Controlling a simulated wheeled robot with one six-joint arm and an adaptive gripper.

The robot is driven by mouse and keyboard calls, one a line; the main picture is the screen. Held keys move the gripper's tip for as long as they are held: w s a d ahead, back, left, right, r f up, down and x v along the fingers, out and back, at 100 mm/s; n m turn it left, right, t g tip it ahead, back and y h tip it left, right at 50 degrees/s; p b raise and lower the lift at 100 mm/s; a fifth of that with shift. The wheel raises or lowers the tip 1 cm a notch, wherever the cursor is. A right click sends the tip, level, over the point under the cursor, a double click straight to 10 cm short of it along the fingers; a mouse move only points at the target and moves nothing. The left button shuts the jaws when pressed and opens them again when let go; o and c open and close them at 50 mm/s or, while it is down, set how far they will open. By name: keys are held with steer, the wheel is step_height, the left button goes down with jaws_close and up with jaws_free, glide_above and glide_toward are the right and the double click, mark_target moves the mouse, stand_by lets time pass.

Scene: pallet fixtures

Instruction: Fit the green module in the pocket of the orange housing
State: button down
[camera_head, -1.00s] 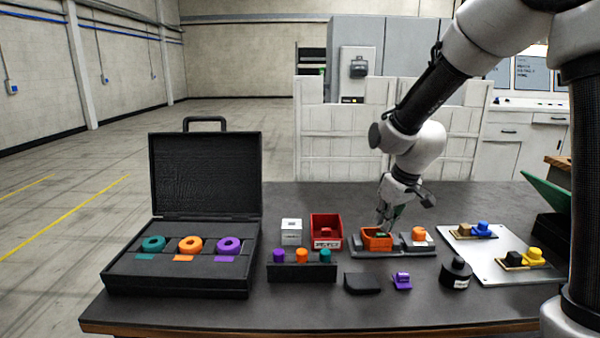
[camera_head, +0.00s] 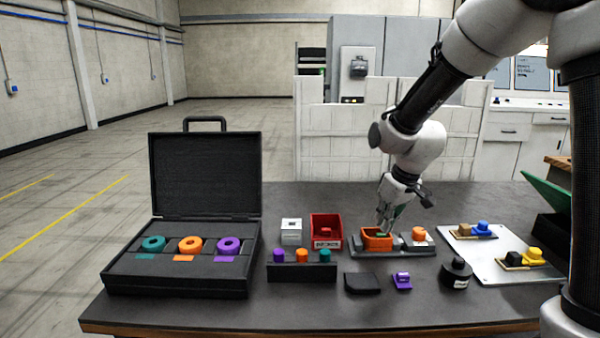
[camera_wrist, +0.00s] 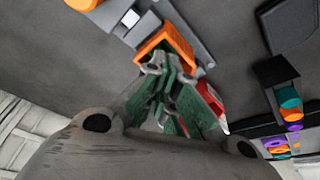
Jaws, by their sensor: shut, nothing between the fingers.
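The orange housing (camera_head: 370,245) stands on a grey fixture near the back middle of the table. It also shows in the wrist view (camera_wrist: 181,42), partly behind my fingers. A small green patch, apparently the green module (camera_head: 381,236), shows inside the housing's open top; how deep or level it sits I cannot tell. My gripper (camera_head: 383,224) points down just above the housing, its fingers shut and empty. In the wrist view my gripper (camera_wrist: 165,62) has green finger parts that cover much of the pocket, and the module cannot be made out there.
An orange piece (camera_head: 419,233) sits right of the housing on the same fixture. A red bin (camera_head: 326,231) and white block (camera_head: 291,231) stand left. A holder with coloured plugs (camera_head: 301,272), a purple part (camera_head: 402,281) and a black cylinder (camera_head: 456,273) are in front.

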mark_target(383, 234)
steer(key=shift+f, duration=0.2)
steer(key=shift+f, duration=0.35)
steer(key=shift+f, duration=0.1)
steer(key=shift+s+f, duration=0.2)
steer(key=shift+f, duration=0.25)
stand_by(1.7)
steer(key=shift+w+r, duration=0.1)
steer(key=shift+r, duration=0.2)
steer(key=shift+w+r, duration=0.1)
steer(key=shift+r, duration=3.3)
